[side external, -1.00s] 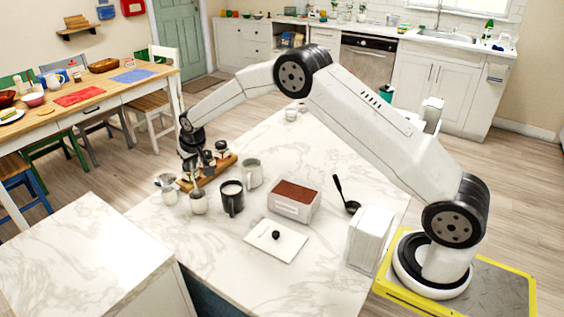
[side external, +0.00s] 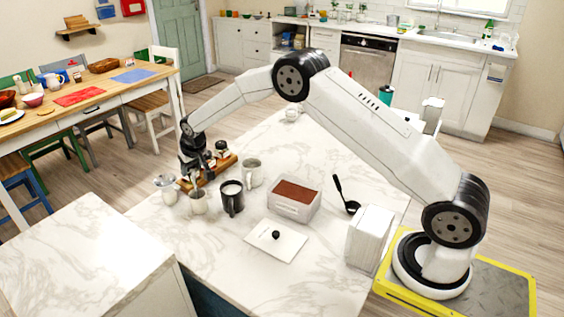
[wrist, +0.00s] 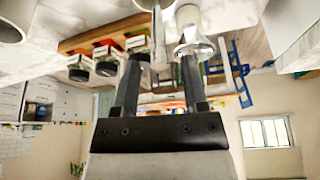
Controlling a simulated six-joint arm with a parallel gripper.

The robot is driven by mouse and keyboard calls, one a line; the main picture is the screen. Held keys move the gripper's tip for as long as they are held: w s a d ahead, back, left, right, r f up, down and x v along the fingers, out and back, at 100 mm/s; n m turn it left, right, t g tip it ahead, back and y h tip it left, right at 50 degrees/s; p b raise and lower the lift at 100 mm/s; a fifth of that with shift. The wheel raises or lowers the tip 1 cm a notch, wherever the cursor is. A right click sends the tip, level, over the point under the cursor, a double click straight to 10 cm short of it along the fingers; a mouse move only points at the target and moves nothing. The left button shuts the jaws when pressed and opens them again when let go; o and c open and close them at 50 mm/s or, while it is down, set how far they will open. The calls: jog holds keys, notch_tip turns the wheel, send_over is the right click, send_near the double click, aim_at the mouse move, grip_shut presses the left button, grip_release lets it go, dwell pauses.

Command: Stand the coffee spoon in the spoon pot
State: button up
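The small pale pot (side external: 198,204), which looks like the spoon pot, stands on the marble counter between a metal-topped glass jar and a black mug. A thin light shape (side external: 194,184), probably the coffee spoon, stands upright at its mouth; whether it is inside is too small to tell. My gripper (side external: 193,173) points down just above and behind the pot. In the wrist view my gripper (wrist: 160,57) has its two dark fingers well apart.
A wooden rack (side external: 224,164) with several dark-lidded jars is close behind the gripper. A black mug (side external: 231,200), a grey mug (side external: 251,174) and a glass jar (side external: 167,190) stand nearby. A brown-filled box (side external: 294,208) and its lid (side external: 275,246) are farther right.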

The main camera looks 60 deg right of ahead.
jog(key=shift+r, duration=0.1)
jog(key=v, duration=0.7)
jog(key=shift+r, duration=0.25)
jog(key=shift+s+a, duration=0.1)
jog(key=shift+s, duration=0.2)
dwell(0.9)
jog(key=s+a+n+g, duration=0.1)
jog(key=s+a+n, duration=0.1)
jog(key=s, duration=3.1)
jog(key=shift+f+g+y, duration=0.35)
jog(key=shift+g+y, duration=0.05)
